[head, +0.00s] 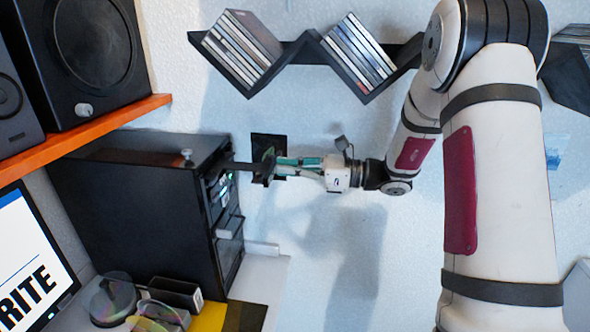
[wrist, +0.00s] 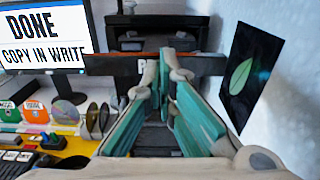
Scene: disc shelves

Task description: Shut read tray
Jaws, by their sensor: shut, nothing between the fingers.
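The read tray (head: 243,166) is a dark tray sticking out from the upper front of the black drive tower (head: 130,205) in the head view. In the wrist view the dark tray front (wrist: 207,66) spans the middle, with a white label mostly hidden by my fingers. My gripper (head: 272,165) has teal fingers and is at the tray's outer end, pointing at the tower. In the wrist view its fingertips (wrist: 158,72) are close together with nothing held, right in front of the tray front. I cannot tell if they touch it.
A monitor (wrist: 45,42) reads "DONE COPY IN WRITE". Discs (head: 115,298) and a small black box (head: 176,293) stand by the tower's base. A speaker (head: 80,60) sits on an orange shelf (head: 90,125). Zigzag disc shelves (head: 300,47) hang on the wall above.

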